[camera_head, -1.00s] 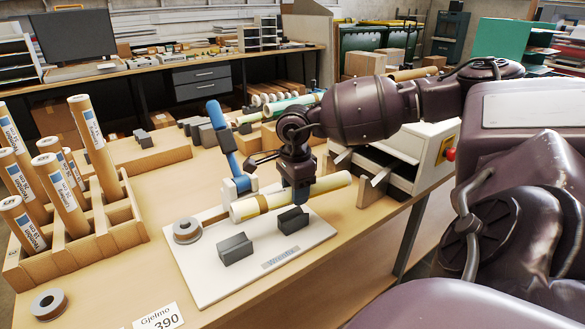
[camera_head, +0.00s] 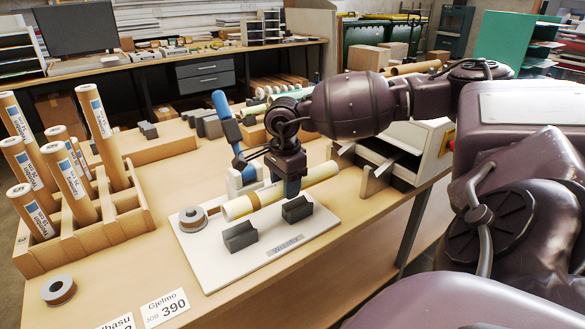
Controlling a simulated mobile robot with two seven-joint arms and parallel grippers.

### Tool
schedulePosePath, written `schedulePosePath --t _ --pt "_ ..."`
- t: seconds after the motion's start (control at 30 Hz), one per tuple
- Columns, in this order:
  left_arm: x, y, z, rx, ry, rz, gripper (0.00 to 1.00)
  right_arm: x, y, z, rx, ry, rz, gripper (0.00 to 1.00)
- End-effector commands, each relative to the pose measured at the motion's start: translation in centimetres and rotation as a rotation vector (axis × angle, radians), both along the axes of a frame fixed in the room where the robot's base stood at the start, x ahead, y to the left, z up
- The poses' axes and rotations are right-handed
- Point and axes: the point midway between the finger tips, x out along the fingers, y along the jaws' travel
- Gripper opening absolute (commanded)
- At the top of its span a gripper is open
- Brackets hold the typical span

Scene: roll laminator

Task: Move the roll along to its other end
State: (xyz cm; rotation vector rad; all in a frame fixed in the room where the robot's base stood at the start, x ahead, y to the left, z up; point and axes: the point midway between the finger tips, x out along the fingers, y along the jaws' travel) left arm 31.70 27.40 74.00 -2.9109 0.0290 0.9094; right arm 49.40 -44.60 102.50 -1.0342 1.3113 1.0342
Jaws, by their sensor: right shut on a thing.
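A long cream roll (camera_head: 321,174) with a tan band near its left end lies crosswise over the back of a white board (camera_head: 205,262). My right gripper (camera_head: 291,188) comes down from above and is shut around the roll, right of the band. Its fingers hide part of the roll. I cannot tell whether the roll touches the board. The roll's left end is close to a grey tape ring (camera_head: 192,218) on the board. Two dark grey blocks (camera_head: 240,236) (camera_head: 297,209) stand in front of the roll. My left gripper is not in view.
A blue lever (camera_head: 226,128) on a white base stands just behind the roll. A wooden rack (camera_head: 120,232) of upright rolls is on the left. A white machine (camera_head: 425,150) with grey brackets is at the right. Name cards (camera_head: 165,308) lie at the front.

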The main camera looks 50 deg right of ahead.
Motion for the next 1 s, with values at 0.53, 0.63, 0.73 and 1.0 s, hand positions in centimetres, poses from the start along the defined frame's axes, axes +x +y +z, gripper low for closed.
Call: schedulePosePath --t 0.53,0.63,0.73,1.0 --pt "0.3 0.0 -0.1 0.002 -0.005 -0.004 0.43 1.1 4.4 0.1 0.001 -0.002 0.001 0.13" --pt "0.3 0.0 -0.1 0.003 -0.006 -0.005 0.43 1.3 5.2 0.0 0.001 -0.001 0.002 0.13" --pt "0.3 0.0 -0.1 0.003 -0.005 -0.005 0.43 1.4 5.9 0.0 0.001 0.0 0.002 0.13" --pt "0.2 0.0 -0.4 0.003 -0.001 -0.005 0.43 2.0 8.1 0.0 0.002 -0.001 0.001 0.13"
